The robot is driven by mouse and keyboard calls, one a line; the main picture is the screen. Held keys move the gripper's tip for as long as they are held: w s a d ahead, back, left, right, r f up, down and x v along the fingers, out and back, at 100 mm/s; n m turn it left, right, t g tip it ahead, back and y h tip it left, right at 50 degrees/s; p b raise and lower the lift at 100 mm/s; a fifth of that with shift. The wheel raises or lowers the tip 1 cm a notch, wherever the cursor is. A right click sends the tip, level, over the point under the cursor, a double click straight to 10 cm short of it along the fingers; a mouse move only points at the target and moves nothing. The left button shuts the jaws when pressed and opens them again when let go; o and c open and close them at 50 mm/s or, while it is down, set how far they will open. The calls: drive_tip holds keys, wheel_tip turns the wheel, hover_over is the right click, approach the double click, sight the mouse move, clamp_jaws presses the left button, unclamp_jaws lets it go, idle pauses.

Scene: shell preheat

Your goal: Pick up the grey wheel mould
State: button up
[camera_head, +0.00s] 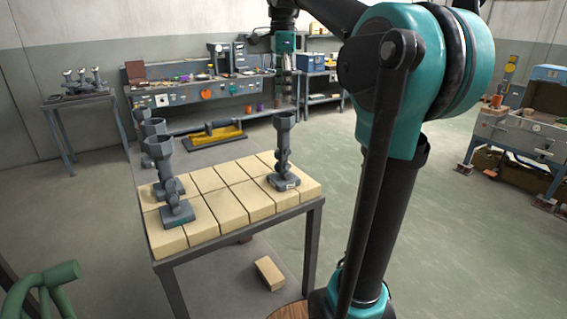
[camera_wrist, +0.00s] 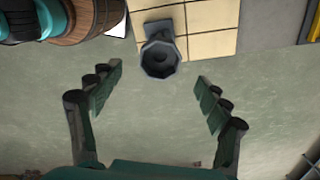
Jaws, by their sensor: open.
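Several grey moulds with funnel-like tops stand upright on a brick-topped table. One mould (camera_head: 283,150) stands alone near the right edge; the others cluster at the left, with the front one (camera_head: 168,180) partly covering those behind. I cannot tell by shape which is the wheel mould. My gripper (camera_head: 286,62) hangs high above the lone mould in the head view. In the wrist view my gripper (camera_wrist: 160,74) is open and empty. A grey mould with an octagonal cup (camera_wrist: 160,58) shows between and just beyond its fingertips, apart from them.
The table (camera_head: 236,247) has bare bricks between the moulds. A loose brick (camera_head: 270,273) lies below it. A cluttered workbench (camera_head: 205,93) stands behind, and a side stand (camera_head: 75,99) holds more grey pieces. A wooden barrel (camera_wrist: 95,18) is at the wrist view's upper left.

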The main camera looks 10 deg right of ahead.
sight(283, 119)
wheel_tip(283, 119, down, 9)
drive_tip(key=shift+d+r, duration=0.1)
drive_tip(key=shift+r, duration=0.1)
idle(0.3)
clamp_jaws()
idle(0.5)
